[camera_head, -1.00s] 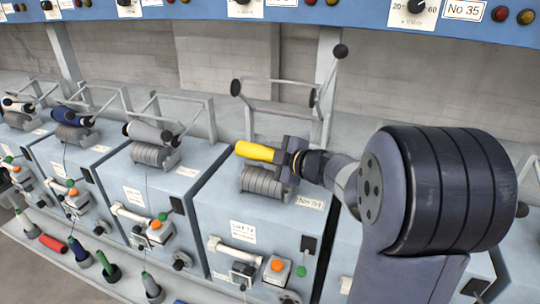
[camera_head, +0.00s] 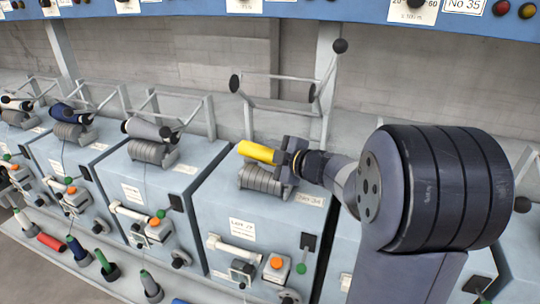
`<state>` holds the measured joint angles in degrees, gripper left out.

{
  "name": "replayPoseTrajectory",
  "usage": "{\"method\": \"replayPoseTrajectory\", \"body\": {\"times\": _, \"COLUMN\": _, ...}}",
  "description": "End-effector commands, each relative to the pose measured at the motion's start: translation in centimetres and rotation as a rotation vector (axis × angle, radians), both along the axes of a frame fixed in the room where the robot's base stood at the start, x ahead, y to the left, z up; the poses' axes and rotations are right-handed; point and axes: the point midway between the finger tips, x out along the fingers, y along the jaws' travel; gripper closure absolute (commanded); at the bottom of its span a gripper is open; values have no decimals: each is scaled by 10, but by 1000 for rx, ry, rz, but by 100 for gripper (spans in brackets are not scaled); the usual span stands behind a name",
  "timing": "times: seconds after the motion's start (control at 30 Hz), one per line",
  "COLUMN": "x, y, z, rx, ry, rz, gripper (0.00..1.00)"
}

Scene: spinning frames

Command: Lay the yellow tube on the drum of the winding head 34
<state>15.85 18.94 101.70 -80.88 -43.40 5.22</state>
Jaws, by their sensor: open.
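The yellow tube (camera_head: 256,151) lies lengthwise just over the grey ribbed drum (camera_head: 261,179) of the winding head labelled No 34 (camera_head: 310,199). It appears to rest on the drum's top, though contact along the underside is hard to see. My gripper (camera_head: 284,159) is open at the tube's right end, very close to it. Its dark body hides that end of the tube and the drum's right side.
The raised cradle arm (camera_head: 275,77) with black round ends stands behind the drum. Several coloured tubes stand along the lower ledge. A blue panel runs overhead.

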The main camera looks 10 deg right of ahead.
Motion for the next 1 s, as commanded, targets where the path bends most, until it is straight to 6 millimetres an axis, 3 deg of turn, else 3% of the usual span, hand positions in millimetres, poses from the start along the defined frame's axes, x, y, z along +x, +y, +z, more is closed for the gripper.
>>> {"method": "replayPoseTrajectory", "body": {"times": 0.03, "x": -3, "y": 2, "z": -12, "rx": -4, "ry": 23, "rz": 5, "gripper": 36}}
{"method": "replayPoseTrajectory", "body": {"times": 0.27, "x": -7, "y": -1, "z": -11, "rx": -4, "ry": 23, "rz": 3, "gripper": 37}}
{"method": "replayPoseTrajectory", "body": {"times": 0.7, "x": -70, "y": -40, "z": 19, "rx": -2, "ry": 6, "rz": -5, "gripper": 36}}
{"method": "replayPoseTrajectory", "body": {"times": 1.0, "x": -90, "y": -51, "z": 28, "rx": 1, "ry": 2, "rz": -1, "gripper": 36}}
